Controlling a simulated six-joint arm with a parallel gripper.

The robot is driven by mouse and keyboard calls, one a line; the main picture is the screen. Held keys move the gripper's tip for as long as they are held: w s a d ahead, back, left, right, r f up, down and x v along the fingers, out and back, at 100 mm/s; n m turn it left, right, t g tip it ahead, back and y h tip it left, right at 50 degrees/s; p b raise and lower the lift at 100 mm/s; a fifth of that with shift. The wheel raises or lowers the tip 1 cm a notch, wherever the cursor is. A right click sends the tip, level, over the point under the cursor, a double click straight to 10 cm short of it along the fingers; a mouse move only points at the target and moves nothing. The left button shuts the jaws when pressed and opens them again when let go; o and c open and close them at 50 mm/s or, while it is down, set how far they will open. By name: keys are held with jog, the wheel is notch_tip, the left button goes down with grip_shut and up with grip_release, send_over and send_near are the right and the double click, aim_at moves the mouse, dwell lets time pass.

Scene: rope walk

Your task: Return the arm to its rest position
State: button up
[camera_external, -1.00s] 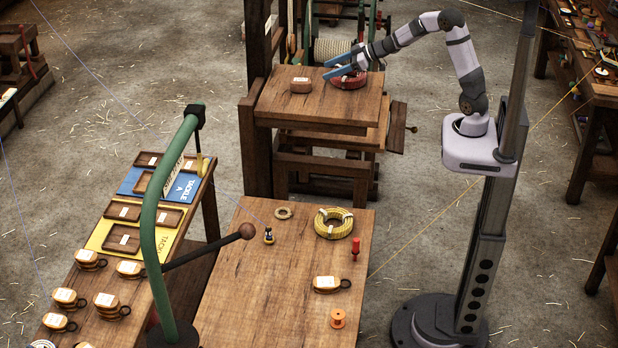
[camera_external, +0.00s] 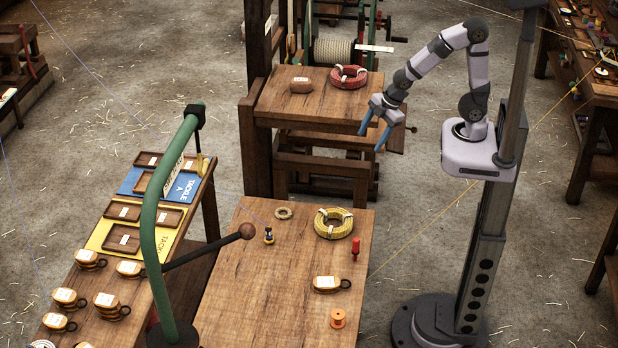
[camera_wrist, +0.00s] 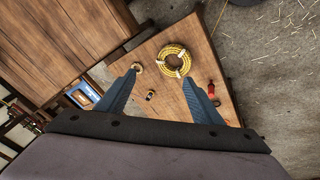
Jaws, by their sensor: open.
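My gripper (camera_external: 371,137) hangs in the air just right of the raised wooden bench's front corner, its blue fingers pointing down, open and empty. In the wrist view the two blue fingers (camera_wrist: 160,95) are spread apart with nothing between them up close. My arm is bent, with its elbow high above its base on the column. A red rope coil (camera_external: 348,77) lies on the raised bench (camera_external: 305,103), apart from my gripper.
A green curved post (camera_external: 152,230) stands at left. Open floor lies between the benches and my column.

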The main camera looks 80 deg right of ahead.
jog(key=s+d+f+m+g, duration=0.2)
jog(key=s+d+m+g, duration=0.2)
jog(key=s+m, duration=0.6)
jog(key=s, duration=0.2)
jog(key=shift+s+d+f, duration=0.15)
jog(key=shift+s+d, duration=0.05)
jog(key=shift+s, duration=0.2)
